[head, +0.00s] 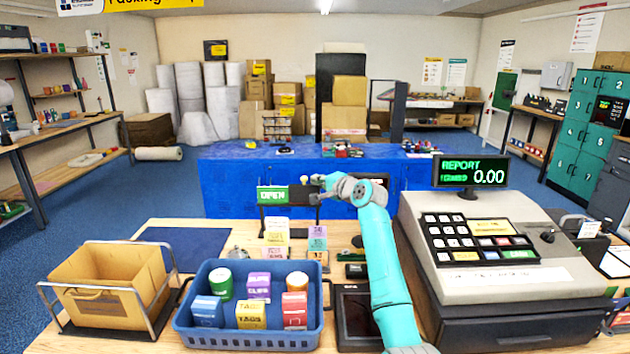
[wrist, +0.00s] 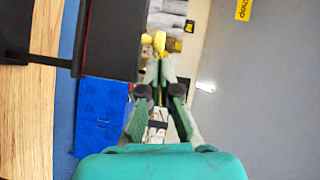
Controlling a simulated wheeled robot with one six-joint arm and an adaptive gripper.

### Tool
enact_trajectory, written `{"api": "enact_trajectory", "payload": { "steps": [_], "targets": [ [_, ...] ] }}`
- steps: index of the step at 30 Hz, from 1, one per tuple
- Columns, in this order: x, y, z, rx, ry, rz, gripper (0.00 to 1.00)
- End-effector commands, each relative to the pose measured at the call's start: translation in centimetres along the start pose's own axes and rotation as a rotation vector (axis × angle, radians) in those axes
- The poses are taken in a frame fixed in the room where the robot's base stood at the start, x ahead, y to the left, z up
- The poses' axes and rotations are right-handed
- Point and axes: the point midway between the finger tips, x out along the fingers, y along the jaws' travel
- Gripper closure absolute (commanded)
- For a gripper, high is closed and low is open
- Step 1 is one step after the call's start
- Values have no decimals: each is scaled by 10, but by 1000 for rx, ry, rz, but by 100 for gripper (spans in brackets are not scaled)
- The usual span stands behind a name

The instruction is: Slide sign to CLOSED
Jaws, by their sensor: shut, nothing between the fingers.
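A dark sign stand (head: 290,212) with a green OPEN panel (head: 272,196) stands on the counter in the head view. OPEN shows at its left end.
A large cash register (head: 500,260) with a 0.00 display (head: 472,172) stands right of my arm. A blue basket (head: 250,338) of small boxes and a brown carton in a wire holder (head: 105,285) stand at front left. Small coloured cards (head: 317,240) stand below my gripper.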

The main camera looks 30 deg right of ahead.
Motion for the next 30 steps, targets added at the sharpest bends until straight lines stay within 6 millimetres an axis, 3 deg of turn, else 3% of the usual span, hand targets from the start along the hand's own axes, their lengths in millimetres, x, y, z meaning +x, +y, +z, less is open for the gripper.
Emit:
{"api": "enact_trajectory", "payload": {
  "steps": [6,19,30],
  "targets": [
    [14,0,0,1,0,0,100],
    [17,-1,3,0,0,0,100],
    [66,-18,70,-2,-3,1,100]
  ]
}}
